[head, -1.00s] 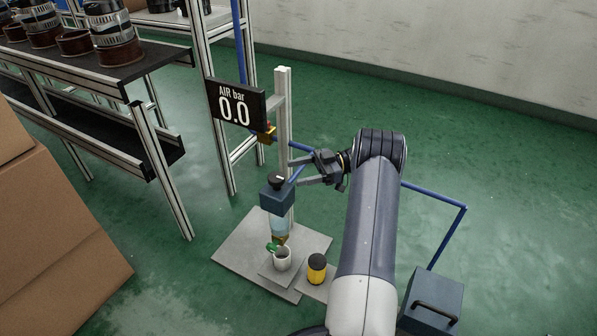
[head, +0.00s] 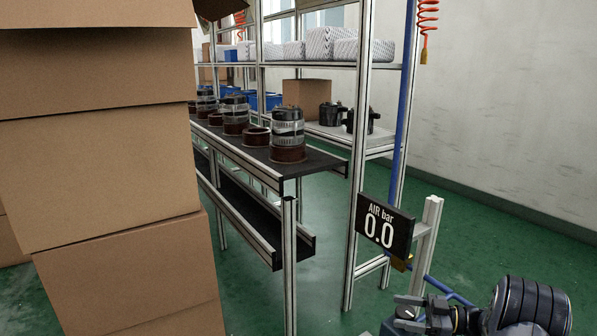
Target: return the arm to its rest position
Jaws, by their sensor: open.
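My gripper (head: 412,312) shows at the bottom right of the head view, just below the air display. Its jaws point left, are open, and hold nothing that I can see. The lower part of my gripper is cut off by the picture's bottom edge. My dark arm joint is to its right, in the bottom right corner. The black display (head: 384,227) reads "AIR bar 0.0" and is fixed to a grey post (head: 429,234).
Stacked cardboard boxes (head: 115,130) fill the left. A black-topped bench (head: 322,172) carries several alternator parts. A metal rack (head: 362,130) stands behind the display, with a blue pipe (head: 403,120). An orange coiled hose (head: 428,20) hangs above. Green floor (head: 500,235) lies clear at right.

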